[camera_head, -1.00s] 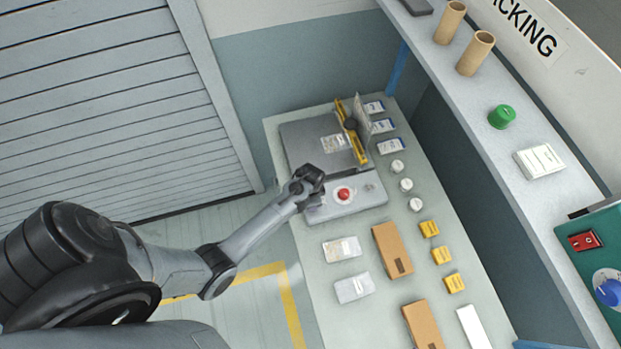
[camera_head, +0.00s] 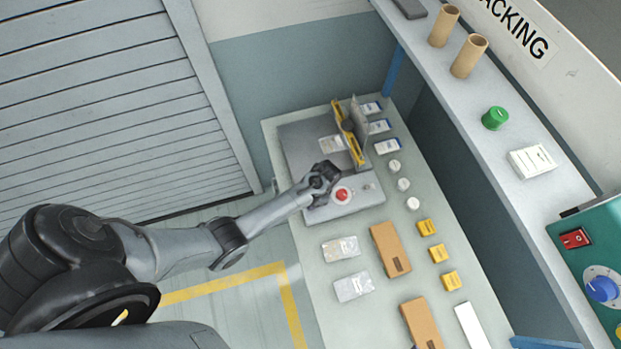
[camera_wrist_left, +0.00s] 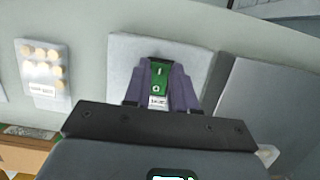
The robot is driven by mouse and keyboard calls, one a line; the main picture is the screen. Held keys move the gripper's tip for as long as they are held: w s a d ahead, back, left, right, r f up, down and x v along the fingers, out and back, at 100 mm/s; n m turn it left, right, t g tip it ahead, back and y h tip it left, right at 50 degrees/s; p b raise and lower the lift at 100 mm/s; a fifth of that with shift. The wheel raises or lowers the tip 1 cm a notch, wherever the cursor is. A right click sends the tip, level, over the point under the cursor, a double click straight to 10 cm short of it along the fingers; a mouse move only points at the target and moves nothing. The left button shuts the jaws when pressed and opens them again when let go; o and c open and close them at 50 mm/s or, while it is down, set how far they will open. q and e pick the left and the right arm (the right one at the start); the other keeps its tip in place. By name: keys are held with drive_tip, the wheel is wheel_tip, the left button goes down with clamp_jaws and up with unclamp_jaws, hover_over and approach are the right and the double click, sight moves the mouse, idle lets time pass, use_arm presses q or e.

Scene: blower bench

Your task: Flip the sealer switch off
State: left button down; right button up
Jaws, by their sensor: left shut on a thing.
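The grey sealer (camera_head: 302,140) stands at the far end of the bench, with a yellow-edged upright bar and a red button (camera_head: 342,195) on its front part. My left gripper (camera_head: 324,177) is over the sealer's front part, just left of and behind the red button. In the left wrist view a green rocker switch (camera_wrist_left: 158,75) marked I and O sits between its two dark fingers, which are shut on it. A small white label (camera_wrist_left: 158,101) is below the switch; its text is too small to read. The head view hides the switch behind the gripper. My right gripper is out of view.
Clear packets (camera_head: 341,249), brown boxes (camera_head: 390,248), yellow blocks (camera_head: 427,227) and white round items (camera_head: 403,184) lie on the bench (camera_head: 340,315). A teal panel with a red switch (camera_head: 574,239) and blue knob (camera_head: 602,289) is at the right, near the shelf.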

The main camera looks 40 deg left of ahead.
use_arm(q)
drive_tip(key=c, duration=0.9)
unclamp_jaws()
drive_tip(key=shift+r, duration=0.1)
drive_tip(key=shift+r, duration=0.25)
drive_tip(key=shift+v, duration=5.1)
drive_tip(key=shift+d+f, duration=0.1)
